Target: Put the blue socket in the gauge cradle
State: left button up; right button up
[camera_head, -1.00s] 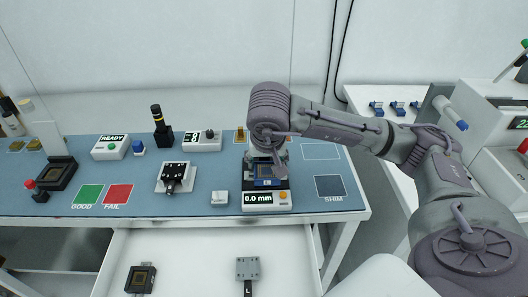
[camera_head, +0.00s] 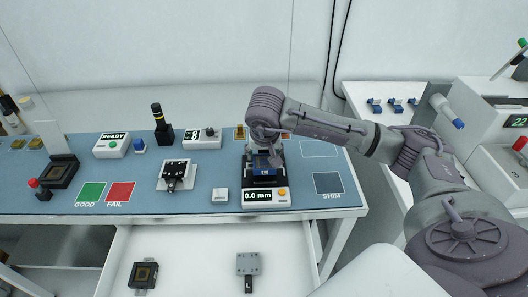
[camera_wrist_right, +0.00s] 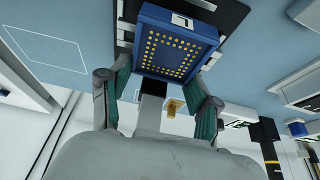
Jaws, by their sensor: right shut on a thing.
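The blue socket (camera_head: 266,171) is at the gauge cradle (camera_head: 282,181), just behind the display reading 0.0 mm. In the right wrist view the blue socket (camera_wrist_right: 176,46) shows its face with rows of gold dots, over a dark base. My right gripper (camera_head: 265,157) is directly above the cradle and shut on the socket. Its two teal-padded fingers also show in the right wrist view (camera_wrist_right: 160,82). I cannot tell whether the socket is fully seated or held just above the cradle. My left gripper is out of view.
A small white block (camera_head: 220,195) stands left of the gauge and a dark SHIM square (camera_head: 328,183) lies to its right. A white fixture (camera_head: 174,176) with a black clamp is farther left. The open drawer (camera_head: 195,260) below holds two test boards.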

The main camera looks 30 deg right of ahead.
aim_at(265, 169)
jog(key=shift+f+b, duration=0.5)
jog(key=shift+f, duration=0.1)
jog(key=o, duration=1.2)
jog(key=shift+o, duration=0.2)
jog(key=shift+r, duration=0.15)
jog(key=shift+r+p, duration=0.3)
jog(key=shift+p, duration=0.2)
jog(key=shift+r+p, duration=0.55)
jog(key=b+v, duration=0.2)
jog(key=v, duration=0.9)
jog(key=shift+s+r, duration=0.15)
jog(key=shift+s, duration=0.05)
jog(key=shift+a, duration=0.1)
